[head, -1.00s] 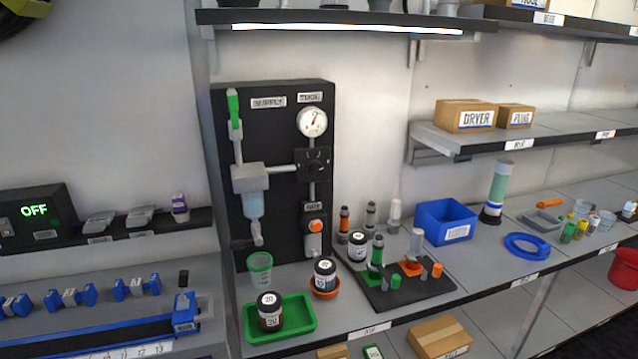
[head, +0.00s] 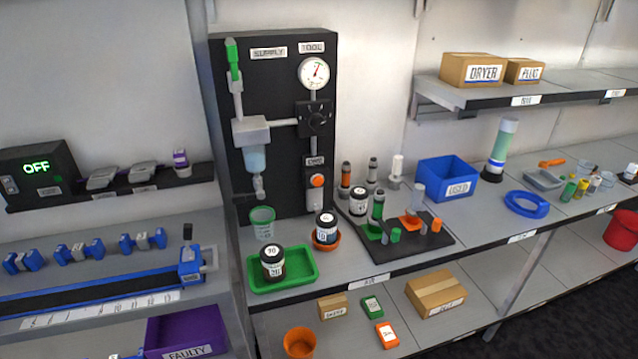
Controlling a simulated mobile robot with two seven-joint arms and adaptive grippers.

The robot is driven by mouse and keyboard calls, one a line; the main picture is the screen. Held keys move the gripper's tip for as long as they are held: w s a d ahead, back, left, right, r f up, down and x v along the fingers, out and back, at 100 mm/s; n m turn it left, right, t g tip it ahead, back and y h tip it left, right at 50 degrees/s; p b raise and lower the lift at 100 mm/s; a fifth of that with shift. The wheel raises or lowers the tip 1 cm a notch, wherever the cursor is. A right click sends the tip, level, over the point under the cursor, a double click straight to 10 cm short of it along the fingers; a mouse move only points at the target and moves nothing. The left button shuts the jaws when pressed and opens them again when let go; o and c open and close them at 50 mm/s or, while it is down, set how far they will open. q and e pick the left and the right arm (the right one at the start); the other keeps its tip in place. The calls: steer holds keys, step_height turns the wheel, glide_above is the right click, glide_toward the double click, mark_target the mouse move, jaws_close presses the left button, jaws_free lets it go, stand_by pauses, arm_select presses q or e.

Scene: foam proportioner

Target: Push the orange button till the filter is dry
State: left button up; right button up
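The orange button (head: 317,181) sits on the lower right of the black upright panel (head: 285,205), under a small label. The filter (head: 255,160), with a grey head and a pale blue translucent bowl, hangs on the panel's left side below a green-handled valve (head: 233,62). A grey drain piece (head: 258,187) is at the bowl's bottom. A clear cup with a green rim (head: 263,222) stands below it. Neither gripper is in view.
A green tray (head: 301,265) holding a dark jar (head: 272,262) and another jar (head: 326,228) on an orange dish stand before the panel. A black rack (head: 440,243) of fittings is to the right, then a blue bin (head: 447,177). A display reading OFF (head: 36,172) is at left.

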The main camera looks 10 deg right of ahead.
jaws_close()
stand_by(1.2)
